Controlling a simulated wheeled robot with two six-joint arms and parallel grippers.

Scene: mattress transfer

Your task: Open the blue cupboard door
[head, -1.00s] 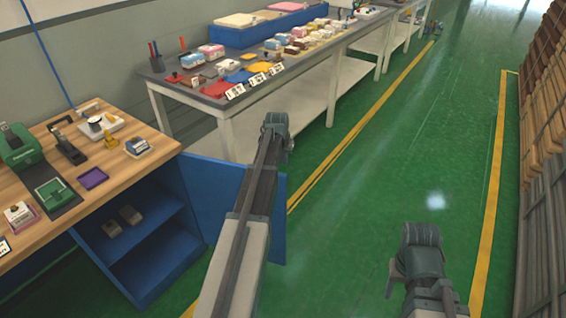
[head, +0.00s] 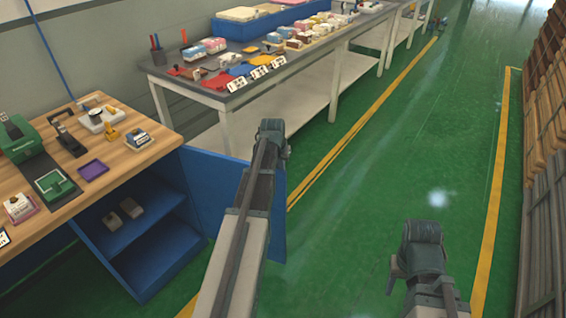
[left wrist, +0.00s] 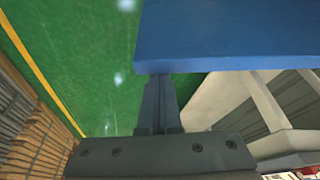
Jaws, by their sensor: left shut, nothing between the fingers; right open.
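The blue cupboard door (head: 205,195) stands open in the head view, swung out to the right from the cupboard (head: 178,265) under the wooden worktop. The cupboard's shelves show. My left gripper (head: 274,138) is at the door's outer end in the head view, where my arm covers part of the door. In the left wrist view the left fingers (left wrist: 158,88) are shut and empty, with their tips at the edge of the blue door (left wrist: 230,35); I cannot tell if they touch. My right gripper (head: 422,250) is open, low over the green floor, its fingers mostly hidden.
The wooden worktop (head: 125,165) holds a green device, a purple tray and small tools. Grey items (head: 122,212) lie on a cupboard shelf. A grey table (head: 213,98) with colourful goods stands behind. Stacked pallets (head: 543,150) line the right. The green floor between is clear.

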